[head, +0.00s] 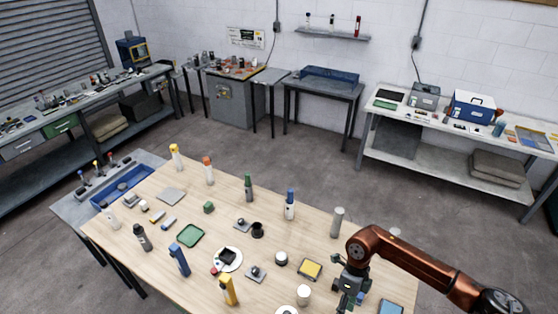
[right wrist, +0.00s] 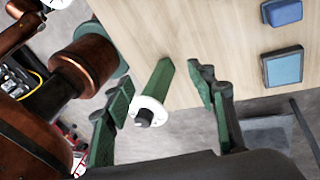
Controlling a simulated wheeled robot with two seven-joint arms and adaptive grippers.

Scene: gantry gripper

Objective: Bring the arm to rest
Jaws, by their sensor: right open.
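My right arm (head: 405,262), copper-coloured, comes in from the right over the front right of the wooden table (head: 150,210). Its gripper (head: 350,292) is low over the table's right part in the head view. In the right wrist view the gripper (right wrist: 160,80) is open, its green-padded fingers well apart. A green bar (right wrist: 158,82) with a white ring and dark tip shows between the fingers near the table edge; I cannot tell what it is, and no finger touches it visibly. My left gripper is not in view.
A grey cylinder (head: 337,222), a yellow-topped sponge (head: 310,269) and a white cup (head: 304,294) stand near the right gripper. A light blue pad (right wrist: 283,67) lies near the table edge. Several bottles, trays and small parts cover the table. Benches line the walls; floor between is clear.

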